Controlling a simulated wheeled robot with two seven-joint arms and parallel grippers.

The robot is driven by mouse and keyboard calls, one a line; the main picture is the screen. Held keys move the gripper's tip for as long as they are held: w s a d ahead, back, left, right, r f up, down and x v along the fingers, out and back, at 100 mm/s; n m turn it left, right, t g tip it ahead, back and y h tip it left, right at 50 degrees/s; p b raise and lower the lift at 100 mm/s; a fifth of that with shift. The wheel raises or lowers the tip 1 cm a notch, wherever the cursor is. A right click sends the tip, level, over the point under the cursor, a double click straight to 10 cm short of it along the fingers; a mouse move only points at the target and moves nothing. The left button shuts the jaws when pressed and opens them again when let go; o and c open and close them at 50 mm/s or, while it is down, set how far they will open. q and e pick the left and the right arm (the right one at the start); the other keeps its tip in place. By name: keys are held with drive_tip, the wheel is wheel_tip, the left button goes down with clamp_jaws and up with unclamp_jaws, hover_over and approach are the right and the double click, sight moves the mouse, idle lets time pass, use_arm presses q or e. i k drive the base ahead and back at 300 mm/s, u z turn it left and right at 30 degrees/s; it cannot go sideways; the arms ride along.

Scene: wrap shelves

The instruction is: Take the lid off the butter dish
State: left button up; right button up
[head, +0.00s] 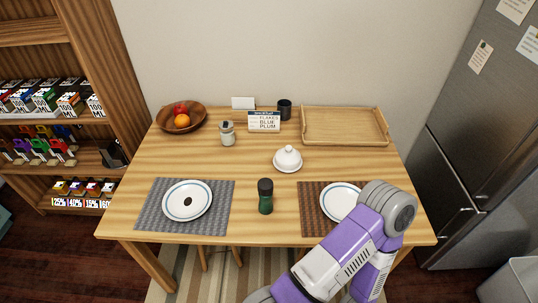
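The butter dish (288,163) is a small round white dish on the wooden table, right of the middle. Its domed white lid (288,154), with a knob on top, sits on it. My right arm comes in from the bottom right and covers part of the right placemat and plate. Its gripper cannot be seen. My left arm and gripper are not in view. Nothing touches the butter dish.
A dark green shaker (266,197) stands in front of the dish, and a jar (227,134) stands to its left. A wooden tray (345,127) lies behind right. Plates on placemats (150,219) lie at the front. Clear wood surrounds the dish.

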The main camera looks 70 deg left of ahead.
sight(288, 157)
drive_tip(key=u, duration=2.05)
